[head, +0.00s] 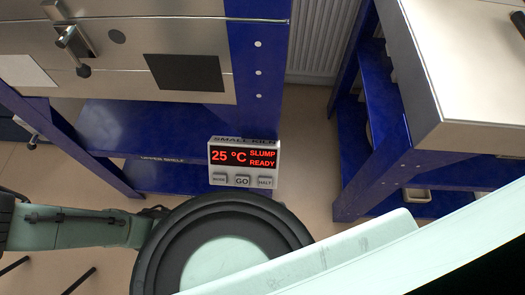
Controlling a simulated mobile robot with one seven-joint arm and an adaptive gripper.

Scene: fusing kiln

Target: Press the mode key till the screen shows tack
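The small kiln's control box (273,168) is a light grey unit at the centre of the head view, in front of the blue stand. Its dark screen (243,157) shows "25 °C", "SLUMP" and "READY" in red. Below the screen are three keys in a row: the mode key (220,179) at left, GO (242,181) in the middle and HALT (265,182) at right. All three keys show uncovered. My pale green arm crosses the lower part of the view, just below the box. I cannot make out my gripper in this view.
A steel kiln front (125,60) with a latch handle (72,46) stands on the blue stand (260,75) at upper left. A steel-topped bench (465,75) with blue legs is at right. Bare floor (306,150) lies between them.

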